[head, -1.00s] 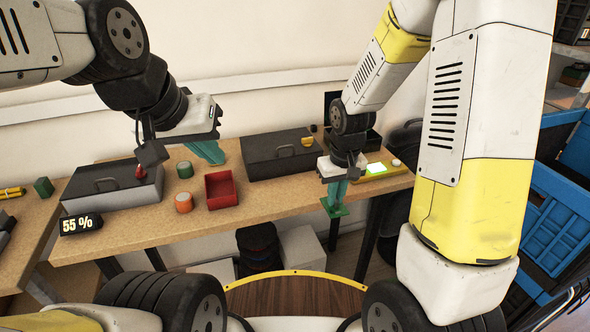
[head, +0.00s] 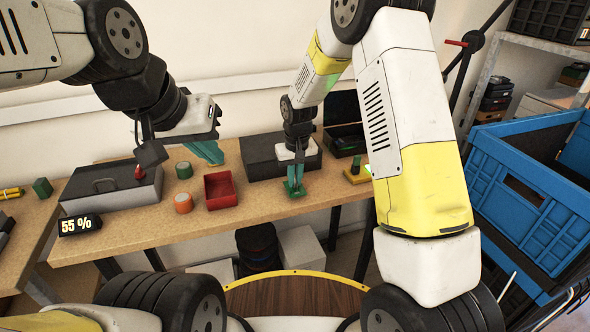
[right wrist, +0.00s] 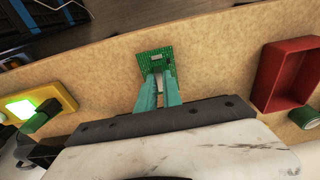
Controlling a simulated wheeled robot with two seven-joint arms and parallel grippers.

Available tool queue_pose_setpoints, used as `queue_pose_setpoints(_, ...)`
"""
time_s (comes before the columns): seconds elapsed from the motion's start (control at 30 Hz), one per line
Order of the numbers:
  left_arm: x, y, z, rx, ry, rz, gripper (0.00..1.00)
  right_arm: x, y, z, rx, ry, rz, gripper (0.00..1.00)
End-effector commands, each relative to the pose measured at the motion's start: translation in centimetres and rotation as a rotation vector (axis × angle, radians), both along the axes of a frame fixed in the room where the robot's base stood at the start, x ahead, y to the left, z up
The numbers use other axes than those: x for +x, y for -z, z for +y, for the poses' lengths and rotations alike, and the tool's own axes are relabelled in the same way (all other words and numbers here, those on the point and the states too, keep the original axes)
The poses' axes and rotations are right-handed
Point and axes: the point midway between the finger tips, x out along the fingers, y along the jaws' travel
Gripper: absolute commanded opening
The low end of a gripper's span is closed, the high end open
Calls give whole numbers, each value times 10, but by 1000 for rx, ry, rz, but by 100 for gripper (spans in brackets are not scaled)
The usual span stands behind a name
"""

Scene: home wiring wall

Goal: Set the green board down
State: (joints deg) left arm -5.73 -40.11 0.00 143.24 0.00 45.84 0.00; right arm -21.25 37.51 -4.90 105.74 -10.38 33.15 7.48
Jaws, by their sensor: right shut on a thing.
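The green board (head: 295,190) is at the fingertips of my right gripper (head: 295,178), above the front part of the wooden table, right of the red bin. In the right wrist view the board (right wrist: 153,58) shows face-on beyond the teal fingers (right wrist: 158,88), which are shut on its near edge. I cannot tell whether the board touches the tabletop. My left gripper (head: 207,150) hangs over the back of the table with its teal fingers angled down; nothing shows between them, and their gap is unclear.
The wooden table (head: 240,205) has bare room around the board. The red bin (head: 221,189) and an orange cylinder (head: 183,203) stand to the left. A dark case (head: 262,158) lies behind. A yellow fixture with a lit green pad (right wrist: 37,105) is to the board's right in the head view.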

Motion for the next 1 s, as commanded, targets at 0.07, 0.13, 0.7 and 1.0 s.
queue_pose_setpoints(0.07,0,0,0,0,0,0,0,0,12,0,0,0,1,0)
queue_pose_setpoints(0.13,0,0,0,0,0,0,0,0,15,0,0,0,0,0)
queue_pose_setpoints(0.7,0,0,0,0,0,0,0,0,18,0,0,0,-1,32)
queue_pose_setpoints(1.0,0,0,0,0,0,0,0,0,9,0,1,0,-4,32)
